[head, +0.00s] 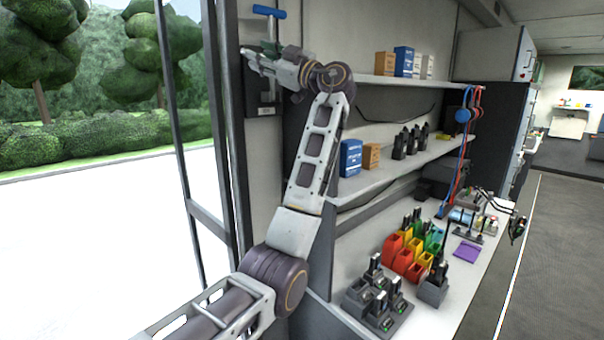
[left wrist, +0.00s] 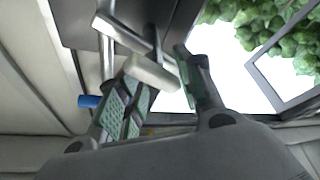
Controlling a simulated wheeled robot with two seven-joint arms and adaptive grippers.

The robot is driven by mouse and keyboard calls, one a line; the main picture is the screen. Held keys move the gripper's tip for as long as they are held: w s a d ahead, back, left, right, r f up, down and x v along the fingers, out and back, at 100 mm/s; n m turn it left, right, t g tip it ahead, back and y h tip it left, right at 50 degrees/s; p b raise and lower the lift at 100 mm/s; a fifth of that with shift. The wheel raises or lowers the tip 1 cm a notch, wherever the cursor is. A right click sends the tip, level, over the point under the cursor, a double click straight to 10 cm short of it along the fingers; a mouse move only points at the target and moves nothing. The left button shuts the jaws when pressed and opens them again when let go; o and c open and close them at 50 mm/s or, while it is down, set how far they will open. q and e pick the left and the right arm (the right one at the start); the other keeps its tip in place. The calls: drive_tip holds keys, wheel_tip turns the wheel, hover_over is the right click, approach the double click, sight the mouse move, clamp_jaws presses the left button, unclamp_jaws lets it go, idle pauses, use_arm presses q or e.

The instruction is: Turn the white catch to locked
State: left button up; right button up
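My left gripper (head: 262,58) is raised at the dark panel on the wall beside the doorway in the head view. In the left wrist view its two green-padded fingers (left wrist: 160,88) stand apart, so it is open. A short white bar, which looks like the white catch (left wrist: 150,73), lies across the gap between the fingers. I cannot tell whether either finger touches it. In the head view the gripper hides the catch. My right gripper is in neither view.
A blue-handled lever (head: 268,12) is just above the gripper; its blue end (left wrist: 90,101) also shows in the wrist view. The door frame (head: 228,130) stands close on the left. Shelves (head: 400,80) with boxes and a crowded bench (head: 440,300) are to the right.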

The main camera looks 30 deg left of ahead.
use_arm(q)
drive_tip(key=shift+w+d+m+t+p, duration=0.15)
drive_tip(key=shift+m+t, duration=0.45)
drive_tip(key=shift+m, duration=0.6)
drive_tip(key=shift+w+a+m+t+p, duration=0.15)
drive_tip(key=shift+m+t, duration=0.45)
drive_tip(key=shift+m, duration=0.6)
drive_tip(key=shift+d+r+m+t+h+p, duration=0.15)
drive_tip(key=shift+m+t+p, duration=0.4)
drive_tip(key=shift+m, duration=0.6)
drive_tip(key=shift+f+m+t+h+p, duration=0.15)
drive_tip(key=shift+m+t+p, duration=0.35)
drive_tip(key=shift+m, duration=0.65)
drive_tip(key=shift+d+f+t, duration=0.1)
drive_tip(key=shift+d+t, duration=0.15)
drive_tip(key=shift+d, duration=0.05)
drive_tip(key=b+v, duration=0.4)
drive_tip(key=v, duration=0.9)
drive_tip(key=w+a+f+m+t+h, duration=0.1)
drive_tip(key=w+f+m+h, duration=0.2)
drive_tip(key=f, duration=0.9)
drive_tip(key=w+a+f+m+t+h, duration=0.2)
drive_tip(key=w+f+m+h, duration=0.1)
drive_tip(key=f, duration=1)
drive_tip(key=shift+w+m+p, duration=0.35)
drive_tip(key=shift+w+m, duration=0.25)
drive_tip(key=shift+w, duration=0.45)
